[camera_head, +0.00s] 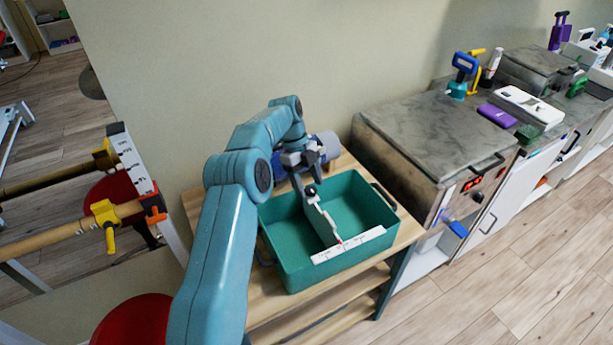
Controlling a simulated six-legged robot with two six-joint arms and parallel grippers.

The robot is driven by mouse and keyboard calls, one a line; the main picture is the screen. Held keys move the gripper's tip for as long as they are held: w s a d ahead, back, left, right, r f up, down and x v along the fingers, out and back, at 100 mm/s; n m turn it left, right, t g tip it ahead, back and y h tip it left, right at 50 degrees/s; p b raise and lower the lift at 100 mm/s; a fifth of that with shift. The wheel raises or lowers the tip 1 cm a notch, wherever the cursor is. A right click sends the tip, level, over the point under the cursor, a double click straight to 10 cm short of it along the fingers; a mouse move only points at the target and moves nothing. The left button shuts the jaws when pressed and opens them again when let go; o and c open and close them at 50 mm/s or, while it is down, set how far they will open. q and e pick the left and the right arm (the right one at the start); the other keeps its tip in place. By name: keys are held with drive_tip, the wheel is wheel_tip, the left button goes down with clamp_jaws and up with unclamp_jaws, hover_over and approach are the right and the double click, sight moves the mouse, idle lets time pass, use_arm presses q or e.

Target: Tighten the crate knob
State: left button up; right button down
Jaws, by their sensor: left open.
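A teal crate (276,250) stands on a wooden shelf unit. Inside it a pale grey divider (324,222) runs lengthwise, with a small dark knob (311,191) at its far end. A white strip with markings (347,246) lies across the near part of the crate. My left gripper (307,178) is open, pointing down over the crate's far side. Its fingers are right at the knob; I cannot tell whether they touch it. My own gripper partly hides the far rim. My right gripper does not show.
A grey metal-topped cabinet (430,130) stands close on the right. Parallel bars with yellow clamps (105,213) are at the left. Wood floor at lower right is clear.

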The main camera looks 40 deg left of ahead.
use_arm(q)
drive_tip(key=p+v, duration=0.5)
drive_tip(key=v, duration=0.2)
idle(0.3)
idle(0.4)
